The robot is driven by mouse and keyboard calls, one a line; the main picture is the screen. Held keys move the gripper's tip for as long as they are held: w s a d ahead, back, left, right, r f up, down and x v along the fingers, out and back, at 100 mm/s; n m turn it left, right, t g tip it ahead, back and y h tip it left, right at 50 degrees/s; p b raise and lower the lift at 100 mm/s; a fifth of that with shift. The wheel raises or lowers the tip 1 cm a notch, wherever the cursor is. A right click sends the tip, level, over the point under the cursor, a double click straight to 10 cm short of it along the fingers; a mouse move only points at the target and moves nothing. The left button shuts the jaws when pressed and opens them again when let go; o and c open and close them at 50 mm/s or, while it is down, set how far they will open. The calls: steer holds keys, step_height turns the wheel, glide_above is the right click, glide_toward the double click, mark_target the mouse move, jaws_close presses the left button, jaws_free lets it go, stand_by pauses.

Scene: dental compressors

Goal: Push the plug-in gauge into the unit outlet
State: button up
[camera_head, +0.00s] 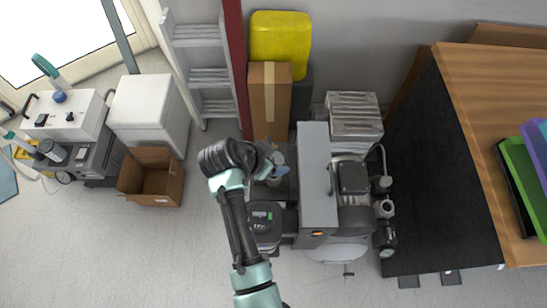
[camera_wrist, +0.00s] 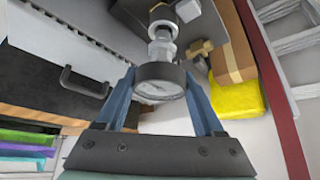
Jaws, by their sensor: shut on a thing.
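The plug-in gauge (camera_wrist: 158,86) is a round dial with a dark rim and a metal stem fitting (camera_wrist: 162,42) pointing up in the wrist view. My gripper (camera_wrist: 161,90) is shut on it, with one blue finger on each side of the dial. In the head view my gripper (camera_head: 266,164) hangs just left of the compressor unit's grey panel (camera_head: 317,190). The stem's tip is near a pale metal part (camera_wrist: 187,10) and a brass-coloured fitting (camera_wrist: 200,48). I cannot tell which is the unit outlet, or whether the stem touches it.
A cardboard box (camera_head: 270,95), a yellow container (camera_head: 280,38) and a ladder (camera_head: 208,77) stand behind. A wooden-topped counter (camera_head: 490,95) is at the right. An open carton (camera_head: 150,178) is at the left. Floor in the left foreground is clear.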

steer(key=shift+f, duration=0.1)
steer(key=shift+f+b, duration=1)
steer(key=shift+f, duration=0.2)
steer(key=o, duration=1.5)
steer(key=shift+r, duration=0.1)
steer(key=p+v, duration=0.1)
steer(key=v, duration=1.1)
steer(key=shift+s+a+r, duration=0.15)
steer(key=shift+r, duration=0.2)
